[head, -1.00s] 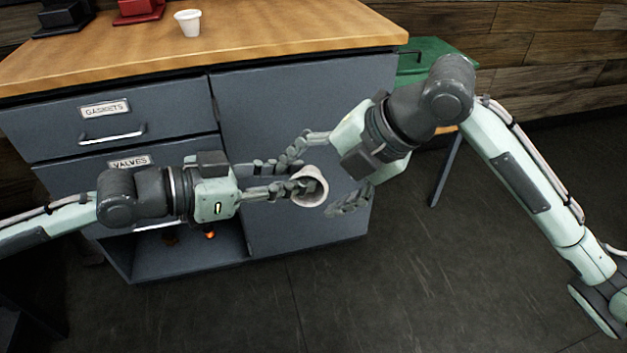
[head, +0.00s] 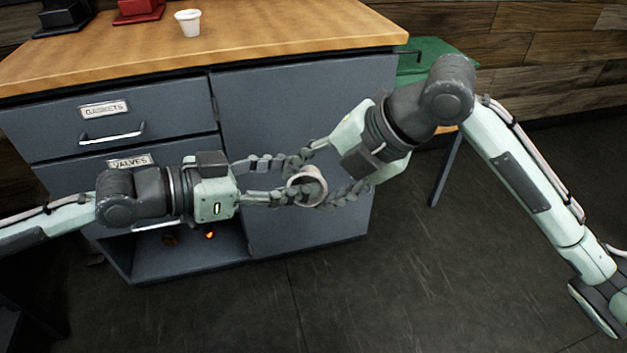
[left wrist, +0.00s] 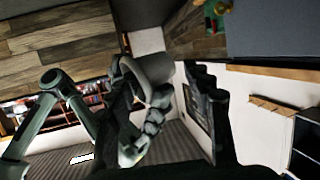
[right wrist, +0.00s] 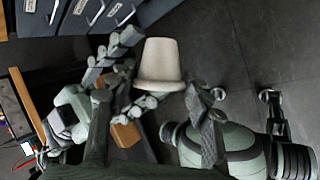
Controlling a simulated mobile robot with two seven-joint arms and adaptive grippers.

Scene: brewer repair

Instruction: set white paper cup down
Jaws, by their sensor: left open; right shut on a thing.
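A white paper cup (head: 295,192) is tipped on its side in mid-air between my two grippers, in front of the grey cabinet. My right gripper (head: 318,178) is shut on the cup, with a finger on either side. My left gripper (head: 283,178) is open, its fingers still close around the cup; whether they touch it I cannot tell. The cup (right wrist: 160,62) shows base up in the right wrist view, and its pale side (left wrist: 155,68) shows in the left wrist view. Overlapping fingers hide part of it.
Another white cup (head: 188,22) stands upright on the wooden countertop (head: 270,40), near a red device (head: 138,10) and a black device (head: 62,14). The cabinet has drawers labelled GASKETS (head: 105,108) and VALVES (head: 130,160). The countertop's right half is clear.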

